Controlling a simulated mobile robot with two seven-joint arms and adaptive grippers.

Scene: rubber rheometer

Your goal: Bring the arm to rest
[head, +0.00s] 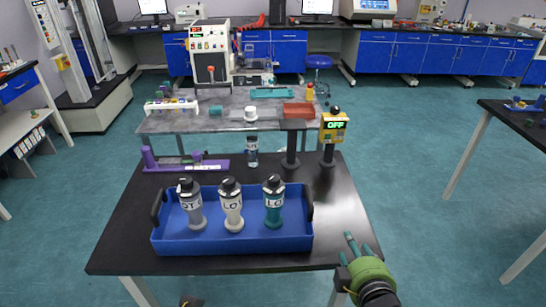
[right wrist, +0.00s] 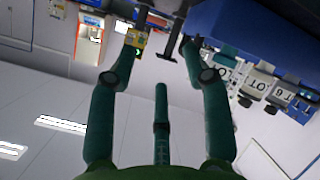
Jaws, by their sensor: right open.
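My right gripper (head: 354,246) is at the front right corner of the black table (head: 335,215). Its green fingers point toward the table. In the right wrist view the fingers (right wrist: 162,42) are spread apart with nothing between them. The gripper is to the right of the blue tray (head: 235,243) and apart from it. The tray holds three labelled bottles with black caps: a grey one (head: 194,215), a white one (head: 233,212) and a teal one (head: 273,212). My left gripper does not show.
A purple stand (head: 190,165), a small bottle (head: 252,152), a dark post (head: 291,150) and a yellow device reading OFF (head: 333,130) stand at the table's back. A grey table (head: 180,122) with a machine (head: 210,55) is behind.

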